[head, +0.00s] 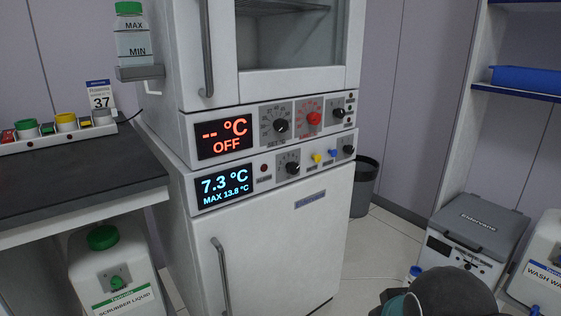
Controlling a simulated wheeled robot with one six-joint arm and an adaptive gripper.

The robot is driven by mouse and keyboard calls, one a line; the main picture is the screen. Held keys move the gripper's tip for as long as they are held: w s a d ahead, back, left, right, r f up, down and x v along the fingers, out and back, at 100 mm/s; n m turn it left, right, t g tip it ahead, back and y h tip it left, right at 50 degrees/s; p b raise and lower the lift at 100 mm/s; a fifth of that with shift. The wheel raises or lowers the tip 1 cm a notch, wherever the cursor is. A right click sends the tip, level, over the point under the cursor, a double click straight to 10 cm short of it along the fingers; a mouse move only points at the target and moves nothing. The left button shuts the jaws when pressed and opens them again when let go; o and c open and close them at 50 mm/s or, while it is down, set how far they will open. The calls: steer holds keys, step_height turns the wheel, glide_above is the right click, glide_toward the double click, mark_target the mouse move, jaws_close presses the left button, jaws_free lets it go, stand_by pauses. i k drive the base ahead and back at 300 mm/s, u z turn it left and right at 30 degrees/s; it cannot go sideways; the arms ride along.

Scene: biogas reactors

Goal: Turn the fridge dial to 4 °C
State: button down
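The fridge (270,245) is the lower white unit of a stack, with its door shut. Its display (224,187) reads 7.3 °C in blue, with MAX 13.8 °C below. A black fridge dial (292,168) sits on a grey scale plate right of the display and a small red button or lamp. The scale marks are too small to read, so I cannot tell the dial's setting. Another black knob (348,150) is at the panel's right end. My gripper's fingers are not in view.
The upper unit's display (224,137) reads OFF; its black dial (281,126) and red knob (313,118) sit just above the fridge panel. A dark bench (80,175) stands left, a grey-lidded box (470,230) right.

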mark_target(293, 167)
steer(key=z, duration=1.35)
steer(key=k, duration=0.55)
steer(key=u, duration=1.35)
